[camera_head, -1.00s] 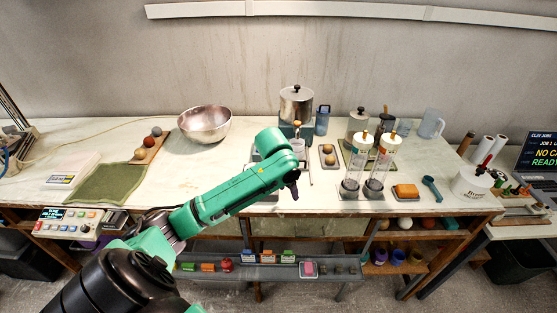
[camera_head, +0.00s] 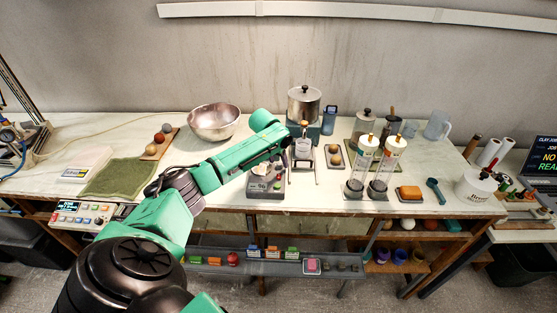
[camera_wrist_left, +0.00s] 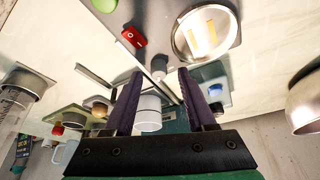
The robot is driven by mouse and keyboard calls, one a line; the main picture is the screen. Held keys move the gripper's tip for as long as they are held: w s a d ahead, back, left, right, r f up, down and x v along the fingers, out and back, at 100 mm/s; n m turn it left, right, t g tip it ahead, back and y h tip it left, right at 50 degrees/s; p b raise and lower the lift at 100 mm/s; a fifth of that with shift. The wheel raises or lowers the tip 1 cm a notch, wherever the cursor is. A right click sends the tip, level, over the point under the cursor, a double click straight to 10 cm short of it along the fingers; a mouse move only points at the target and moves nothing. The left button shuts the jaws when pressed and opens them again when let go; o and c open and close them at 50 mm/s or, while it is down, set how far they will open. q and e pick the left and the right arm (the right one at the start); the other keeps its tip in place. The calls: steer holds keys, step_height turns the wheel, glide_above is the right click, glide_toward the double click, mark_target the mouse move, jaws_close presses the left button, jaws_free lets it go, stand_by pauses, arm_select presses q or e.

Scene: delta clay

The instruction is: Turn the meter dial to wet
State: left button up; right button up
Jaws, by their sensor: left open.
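A grey meter box (camera_head: 266,190) with a small display stands near the bench's front edge in the head view. The small grey knob appears between the fingertips; contact is unclear. My arm hides part of the head view's meter area. My right gripper is out of view.
A metal pot (camera_head: 304,104) stands behind the meter, a steel bowl (camera_head: 214,121) at back left. A green mat (camera_head: 118,178) lies left. A shelf (camera_head: 275,268) hangs below the bench front.

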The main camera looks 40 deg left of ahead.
arm_select(q)
steer(key=shift+w+f, duration=0.15)
steer(key=shift+f, duration=0.3)
steer(key=shift+c, duration=0.3)
jaws_close()
steer(key=shift+r, duration=0.1)
